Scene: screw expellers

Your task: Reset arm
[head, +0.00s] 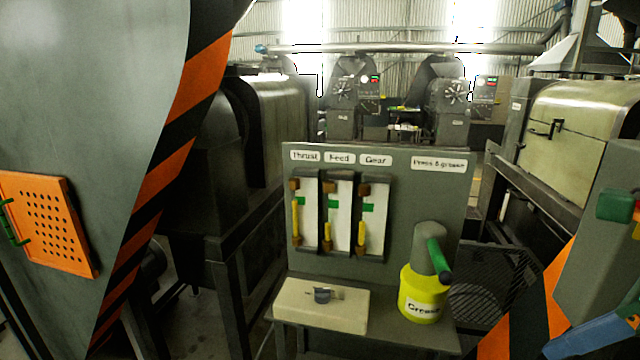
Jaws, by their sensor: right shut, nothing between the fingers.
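My right gripper cannot be made out clearly in the head view, and I see no fingertips that I can place with certainty. No held object shows. My left gripper is not in view. The middle of the view is taken up by a grey panel stand (390,160) with three gauges labelled Thrust, Feed and Gear. A yellow grease pot (424,292) with a green handle (437,259) stands on its shelf.
A pale box (320,303) with a dark knob sits on the shelf's left. A striped grey machine with an orange perforated plate (48,223) fills the left. A blue handle-like part (590,336) and green button (614,205) are at right. Presses stand behind.

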